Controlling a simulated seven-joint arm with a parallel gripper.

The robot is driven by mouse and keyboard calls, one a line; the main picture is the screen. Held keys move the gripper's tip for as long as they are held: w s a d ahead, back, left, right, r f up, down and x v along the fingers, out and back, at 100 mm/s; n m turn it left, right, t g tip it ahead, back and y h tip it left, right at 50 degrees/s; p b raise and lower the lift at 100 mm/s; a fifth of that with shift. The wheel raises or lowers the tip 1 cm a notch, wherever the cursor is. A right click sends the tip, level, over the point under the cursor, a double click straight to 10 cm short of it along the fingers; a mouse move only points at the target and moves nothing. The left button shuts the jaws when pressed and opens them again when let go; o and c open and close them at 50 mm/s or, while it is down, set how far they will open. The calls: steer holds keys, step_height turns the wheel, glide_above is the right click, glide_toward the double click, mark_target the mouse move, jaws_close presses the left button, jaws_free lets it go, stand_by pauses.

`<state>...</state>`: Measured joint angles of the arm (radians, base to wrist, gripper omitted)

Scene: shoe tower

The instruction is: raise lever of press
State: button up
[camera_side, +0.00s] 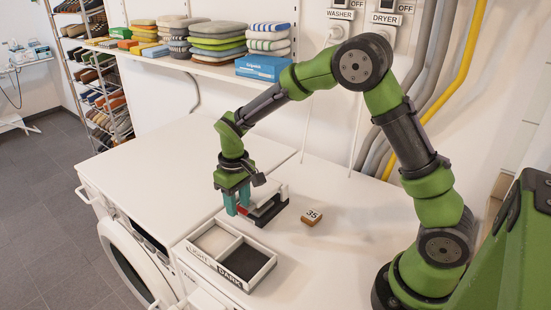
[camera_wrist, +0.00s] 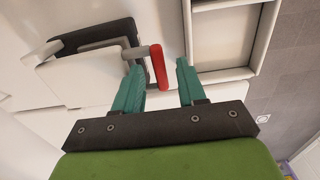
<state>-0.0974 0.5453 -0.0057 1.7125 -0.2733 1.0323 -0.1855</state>
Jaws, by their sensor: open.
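The press (camera_side: 268,206) stands on the white top near the middle of the side view, a small light and dark device with a red part beside it. In the wrist view the press (camera_wrist: 98,42) is at the upper left. Its lever (camera_wrist: 158,67) has a red grip that lies between my fingertips in the picture. My gripper (camera_side: 237,202) points down beside the press; in the wrist view my gripper (camera_wrist: 157,78) is open, its teal fingers apart on either side of the red grip. I cannot tell whether either finger touches it.
A divided tray (camera_side: 215,262) with a light and a dark compartment sits close in front of the press; its rim (camera_wrist: 225,78) shows at the right in the wrist view. A small block marked 35 (camera_side: 311,216) lies to the right. The left white top (camera_side: 170,160) is clear.

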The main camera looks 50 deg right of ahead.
jaws_close()
steer(key=shift+r, duration=0.1)
stand_by(0.4)
